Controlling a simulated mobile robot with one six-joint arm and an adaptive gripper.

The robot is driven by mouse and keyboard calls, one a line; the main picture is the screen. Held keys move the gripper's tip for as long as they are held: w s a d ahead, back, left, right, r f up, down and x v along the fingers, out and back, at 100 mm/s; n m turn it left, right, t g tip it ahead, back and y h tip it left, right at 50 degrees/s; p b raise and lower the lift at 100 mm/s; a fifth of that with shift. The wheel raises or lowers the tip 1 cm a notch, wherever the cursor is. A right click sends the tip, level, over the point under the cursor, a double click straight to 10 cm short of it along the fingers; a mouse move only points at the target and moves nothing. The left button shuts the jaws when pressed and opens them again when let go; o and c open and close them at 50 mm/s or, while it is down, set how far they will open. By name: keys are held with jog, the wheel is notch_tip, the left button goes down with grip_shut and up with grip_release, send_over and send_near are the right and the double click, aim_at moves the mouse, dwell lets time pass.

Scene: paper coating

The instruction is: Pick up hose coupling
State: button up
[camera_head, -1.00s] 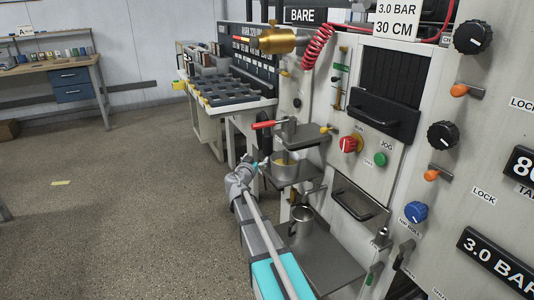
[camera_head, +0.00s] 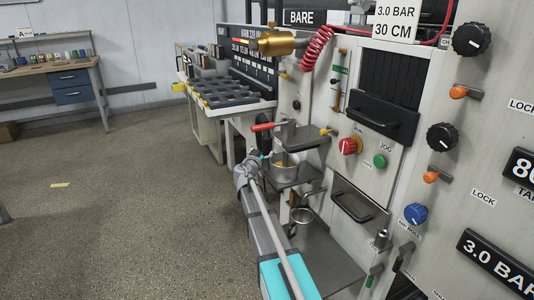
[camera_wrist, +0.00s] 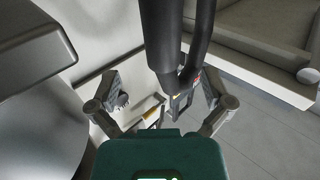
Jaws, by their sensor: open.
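My gripper (camera_wrist: 166,102) is open, with its two fingers apart in the wrist view. A thick black hose (camera_wrist: 161,35) comes down from the top of that view, and its lower end is near the gap between the fingers. I cannot tell whether it touches them. The coupling itself cannot be clearly made out there. In the head view my gripper (camera_head: 262,158) is small, left of the pot on the upper shelf and close to a dark hanging piece (camera_head: 267,141). My arm hides part of this area.
A metal pot (camera_head: 285,172) with yellow contents stands on the upper shelf. A metal mug (camera_head: 300,218) is near the lower shelf (camera_head: 325,262). A red-handled lever (camera_head: 263,127), brass cylinder (camera_head: 277,42) and red coiled hose (camera_head: 318,46) are above. Open floor (camera_head: 130,220) lies left.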

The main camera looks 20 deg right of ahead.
aim_at(265, 146)
jog(key=shift+x, duration=0.9)
jog(key=shift+x, duration=2.55)
jog(key=shift+w+a, duration=0.1)
grip_shut()
jog(key=shift+r, duration=0.15)
notch_tip(265, 146, up, 10)
jog(key=p, duration=1)
